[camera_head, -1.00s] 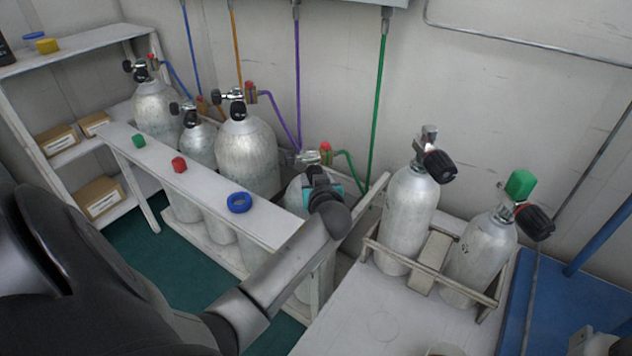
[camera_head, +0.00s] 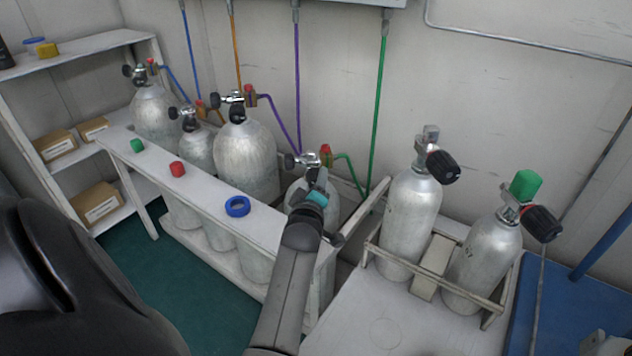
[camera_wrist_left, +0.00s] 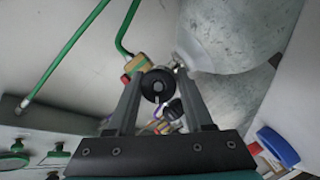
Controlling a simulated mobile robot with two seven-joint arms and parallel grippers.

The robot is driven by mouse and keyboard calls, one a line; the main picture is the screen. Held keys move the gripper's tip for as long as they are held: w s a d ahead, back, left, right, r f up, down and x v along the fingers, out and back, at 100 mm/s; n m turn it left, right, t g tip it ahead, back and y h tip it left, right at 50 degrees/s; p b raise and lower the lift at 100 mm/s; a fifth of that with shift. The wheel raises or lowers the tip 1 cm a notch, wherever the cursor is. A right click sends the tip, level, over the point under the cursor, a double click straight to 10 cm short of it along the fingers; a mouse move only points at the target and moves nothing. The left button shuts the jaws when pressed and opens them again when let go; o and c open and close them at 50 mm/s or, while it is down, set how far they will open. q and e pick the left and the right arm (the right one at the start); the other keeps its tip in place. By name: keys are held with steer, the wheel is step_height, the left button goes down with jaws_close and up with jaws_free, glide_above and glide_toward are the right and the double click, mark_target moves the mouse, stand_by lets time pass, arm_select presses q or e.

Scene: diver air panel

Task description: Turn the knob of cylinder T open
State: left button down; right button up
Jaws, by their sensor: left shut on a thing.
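The cylinder at my left gripper (camera_head: 318,180) is the silver one (camera_head: 298,193) at the right end of the rack row, under the green hose. I see no letter T on it, and part of it is hidden behind my gripper. Its black round knob (camera_wrist_left: 158,85) shows between the two fingers in the left wrist view. My left gripper, also in that view (camera_wrist_left: 158,90), is shut on this knob. The cylinder's valve (camera_head: 303,160) joins a brass fitting with a red cap (camera_head: 326,154). My right gripper is not in view.
A white rack board (camera_head: 205,190) in front of the cylinders carries a green cap, a red cap and a blue ring (camera_head: 237,206). Other cylinders (camera_head: 245,158) stand left of my gripper. Two cylinders (camera_head: 408,215) stand in a wooden crate at right. The green hose (camera_head: 378,100) hangs behind.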

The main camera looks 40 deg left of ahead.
arm_select(q)
steer(key=shift+r+n+t, duration=0.1)
steer(key=shift+n+t, duration=0.5)
steer(key=shift+n, duration=0.5)
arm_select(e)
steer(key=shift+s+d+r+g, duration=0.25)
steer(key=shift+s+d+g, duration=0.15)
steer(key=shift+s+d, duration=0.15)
arm_select(q)
steer(key=shift+n+t, duration=0.3)
steer(key=shift+n, duration=0.7)
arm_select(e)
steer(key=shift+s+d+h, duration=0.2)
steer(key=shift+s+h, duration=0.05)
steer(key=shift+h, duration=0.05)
arm_select(q)
steer(key=shift+p, duration=0.3)
steer(key=shift+c, duration=1.5)
jaws_free()
